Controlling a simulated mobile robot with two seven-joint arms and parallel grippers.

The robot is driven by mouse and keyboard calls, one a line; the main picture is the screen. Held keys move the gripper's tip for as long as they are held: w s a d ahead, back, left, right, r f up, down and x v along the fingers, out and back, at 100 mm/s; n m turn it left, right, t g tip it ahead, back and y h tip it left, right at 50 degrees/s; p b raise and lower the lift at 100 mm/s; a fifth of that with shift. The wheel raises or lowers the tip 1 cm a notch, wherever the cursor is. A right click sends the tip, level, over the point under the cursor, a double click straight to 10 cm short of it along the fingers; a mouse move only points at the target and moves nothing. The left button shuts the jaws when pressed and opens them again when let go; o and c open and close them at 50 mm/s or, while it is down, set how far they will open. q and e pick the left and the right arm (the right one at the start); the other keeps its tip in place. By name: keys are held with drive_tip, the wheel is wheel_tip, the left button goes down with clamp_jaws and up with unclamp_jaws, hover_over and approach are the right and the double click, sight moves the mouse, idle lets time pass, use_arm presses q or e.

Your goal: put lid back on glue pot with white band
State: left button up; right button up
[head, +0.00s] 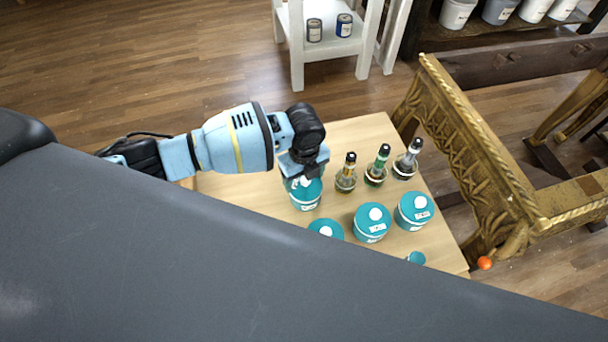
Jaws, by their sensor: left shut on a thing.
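My left gripper (304,174) reaches in from the left and points down over a teal glue pot (306,203) with a white band or label. It is shut on a teal lid (314,186) at the pot's top, and its fingers hide most of the lid's white knob. I cannot tell whether the lid touches the pot or is just above it. Similar teal pots with white knobs stand nearby: one in the middle (372,223), one at the right (414,211), and one (326,229) partly hidden by the grey surface in front. My right gripper is not in view.
Three dark-capped glass bottles (376,170) stand close to the right of the gripper on the light wood table (250,195). A carved gilt frame (480,155) stands to the right. The table's left part is clear.

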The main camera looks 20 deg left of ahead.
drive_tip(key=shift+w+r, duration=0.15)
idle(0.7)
use_arm(q)
drive_tip(key=o, duration=1)
drive_tip(key=shift+o, duration=0.4)
drive_tip(key=shift+r, duration=0.1)
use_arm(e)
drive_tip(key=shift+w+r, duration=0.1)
use_arm(q)
drive_tip(key=shift+r+p, duration=1.8)
drive_tip(key=shift+r, duration=1.65)
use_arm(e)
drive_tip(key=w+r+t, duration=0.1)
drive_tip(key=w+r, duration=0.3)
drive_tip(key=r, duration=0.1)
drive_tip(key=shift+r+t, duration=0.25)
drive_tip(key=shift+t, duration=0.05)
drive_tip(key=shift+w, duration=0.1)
use_arm(q)
clamp_jaws()
